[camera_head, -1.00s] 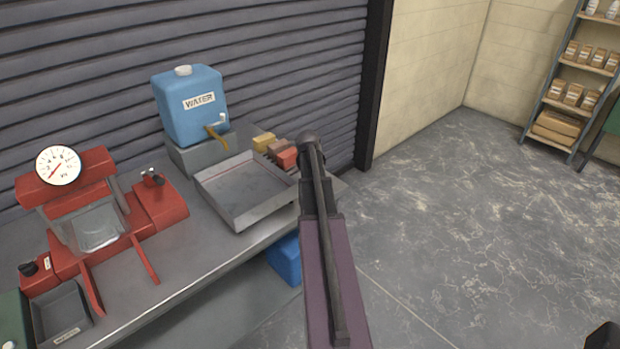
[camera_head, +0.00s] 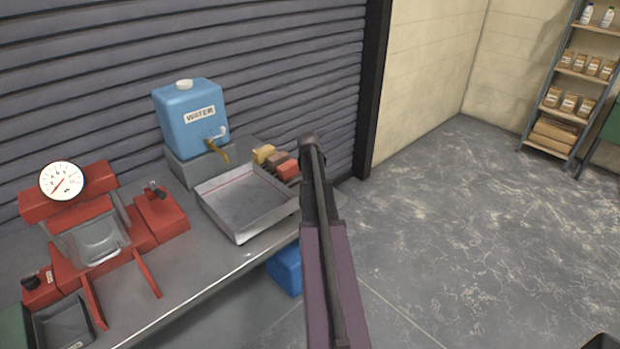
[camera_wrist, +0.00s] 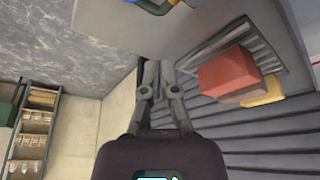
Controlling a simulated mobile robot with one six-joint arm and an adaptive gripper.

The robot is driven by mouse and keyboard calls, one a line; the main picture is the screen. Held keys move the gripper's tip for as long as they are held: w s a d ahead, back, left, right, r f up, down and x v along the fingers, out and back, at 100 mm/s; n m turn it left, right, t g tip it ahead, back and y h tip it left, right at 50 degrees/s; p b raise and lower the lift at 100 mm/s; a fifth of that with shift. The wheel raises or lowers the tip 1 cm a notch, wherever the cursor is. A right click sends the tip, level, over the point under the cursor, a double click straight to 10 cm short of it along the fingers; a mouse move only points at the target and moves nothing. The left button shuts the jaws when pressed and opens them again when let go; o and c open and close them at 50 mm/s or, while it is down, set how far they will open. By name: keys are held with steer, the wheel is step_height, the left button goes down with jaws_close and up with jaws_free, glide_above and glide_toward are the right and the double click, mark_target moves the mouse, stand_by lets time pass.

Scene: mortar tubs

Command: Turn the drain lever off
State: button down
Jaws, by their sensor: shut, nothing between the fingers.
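A red machine with a round white dial (camera_head: 61,181) stands on the bench at left. One black lever (camera_head: 155,190) sits on its right red block, and another black lever (camera_head: 31,281) is at its lower left. Their labels are too small to read, so I cannot tell which is the drain lever. A blue water container (camera_head: 190,118) with a tap (camera_head: 216,135) stands behind. My gripper shows in the wrist view (camera_wrist: 159,68), shut and empty, pointing away from the camera. In the head view my arm hides its fingers, and its end is right of the tray, away from both levers.
A grey metal tray (camera_head: 245,203) lies mid-bench. Red (camera_head: 288,169) and yellow (camera_head: 263,154) blocks sit at its back right and also show near my gripper in the wrist view (camera_wrist: 232,74). A ribbed shutter (camera_head: 270,50) closes the back. The floor at right is open.

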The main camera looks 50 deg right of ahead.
steer(key=p+v, duration=0.6)
steer(key=v, duration=0.1)
steer(key=shift+r, duration=0.25)
steer(key=shift+p, duration=0.3)
steer(key=shift+a, duration=0.15)
stand_by(0.4)
steer(key=w+a+n+y, duration=0.2)
steer(key=a+n, duration=0.3)
steer(key=a, duration=2.3)
steer(key=s+a+n+g, duration=0.1)
steer(key=s+a+n, duration=0.2)
steer(key=a, duration=0.8)
steer(key=s+a+f+n+g+y, duration=0.1)
steer(key=s+a, duration=0.4)
steer(key=a, duration=0.6)
steer(key=shift+s+a+n, duration=0.2)
steer(key=shift+s+n, duration=0.1)
steer(key=shift+n, duration=0.6)
